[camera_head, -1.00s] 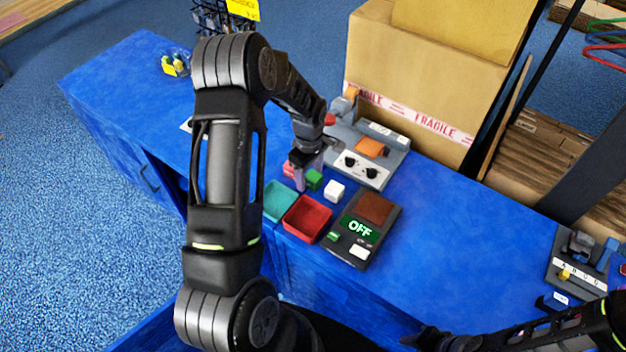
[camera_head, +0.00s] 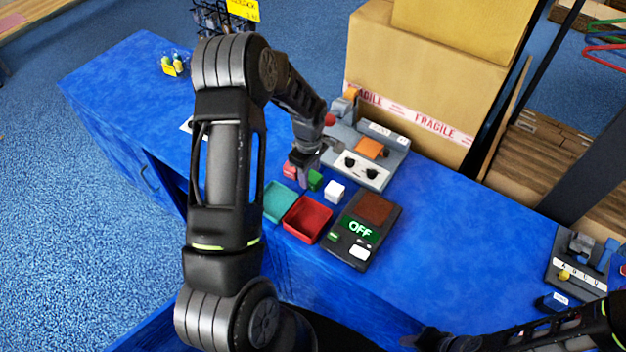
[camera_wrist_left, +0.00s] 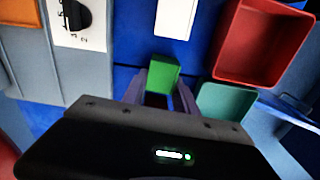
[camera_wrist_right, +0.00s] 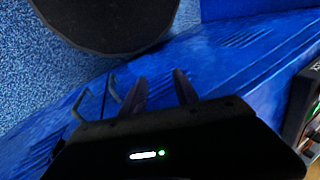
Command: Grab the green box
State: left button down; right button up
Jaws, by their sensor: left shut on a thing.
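The green box (camera_head: 315,181) is a small cube on the blue table, between a pink cube and a white cube. My left gripper (camera_head: 305,168) is at it from above. In the left wrist view, the green box (camera_wrist_left: 163,74) sits between the two fingertips, and the gripper (camera_wrist_left: 160,86) is shut on it. I cannot tell whether it is clear of the table. My right gripper (camera_wrist_right: 160,85) is open and empty in the right wrist view, low beside the blue cabinet front.
A pink cube (camera_head: 289,171) and a white cube (camera_head: 335,190) stand close by. A teal tray (camera_head: 279,201) and red tray (camera_head: 306,219) lie in front. A scale reading OFF (camera_head: 361,229) is to the right. A grey knob panel (camera_head: 362,168) and large carton (camera_head: 420,90) stand behind.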

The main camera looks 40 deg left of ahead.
pick_arm(q)
notch_tip(320, 180, up, 10)
jog(key=p, duration=0.5)
jog(key=shift+p, duration=0.4)
